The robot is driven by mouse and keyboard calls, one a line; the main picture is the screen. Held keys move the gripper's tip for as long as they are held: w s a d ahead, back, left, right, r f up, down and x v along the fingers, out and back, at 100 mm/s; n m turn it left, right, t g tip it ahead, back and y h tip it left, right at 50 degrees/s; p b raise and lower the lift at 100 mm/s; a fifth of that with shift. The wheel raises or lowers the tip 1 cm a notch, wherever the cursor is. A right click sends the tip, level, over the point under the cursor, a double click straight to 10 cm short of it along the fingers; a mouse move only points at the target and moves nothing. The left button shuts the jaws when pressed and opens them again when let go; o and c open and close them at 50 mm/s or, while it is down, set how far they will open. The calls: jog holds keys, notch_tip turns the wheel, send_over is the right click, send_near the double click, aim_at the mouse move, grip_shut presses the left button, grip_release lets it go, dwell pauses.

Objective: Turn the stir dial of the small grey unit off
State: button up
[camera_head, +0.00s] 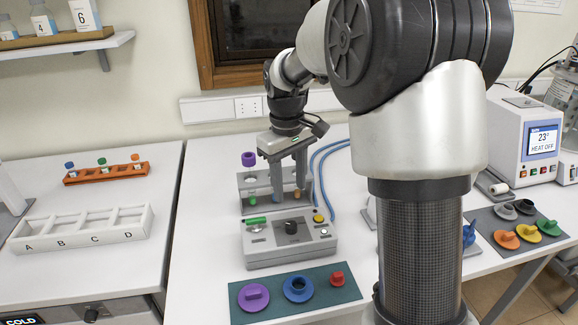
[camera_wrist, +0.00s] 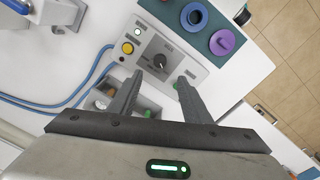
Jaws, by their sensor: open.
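The small grey unit (camera_head: 290,250) sits on the white table, with a black round dial (camera_head: 291,227) on its sloped top. In the wrist view the dial (camera_wrist: 160,64) bears a light pointer mark, and the unit's panel (camera_wrist: 192,62) has lettering too small to read. A yellow button (camera_wrist: 127,48), a small lit lamp (camera_wrist: 138,31) and a green part (camera_head: 255,221) are also on the unit. My gripper (camera_head: 289,195) is open and empty, pointing down above and behind the unit. In the wrist view its fingertips (camera_wrist: 159,77) lie either side of the dial's near side, apart from it.
A grey rack (camera_head: 247,198) with a purple-capped vial (camera_head: 249,159) stands behind the unit, close under my gripper. Blue tubes (camera_head: 322,160) run beside it. A dark green mat (camera_head: 333,296) with purple, blue and red parts lies in front. A white box (camera_head: 525,135) reads "HEAT OFF".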

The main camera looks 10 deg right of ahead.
jog(key=shift+a+r, duration=0.1)
jog(key=shift+r, duration=2.45)
jog(key=s+r+m+t+p, duration=0.25)
jog(key=s+r, duration=0.55)
jog(key=s, duration=0.5)
jog(key=s+f+m+t, duration=0.1)
jog(key=s+m+t, duration=0.2)
jog(key=s, duration=0.8)
jog(key=shift+d+f+y, duration=0.3)
jog(key=shift+d, duration=0.05)
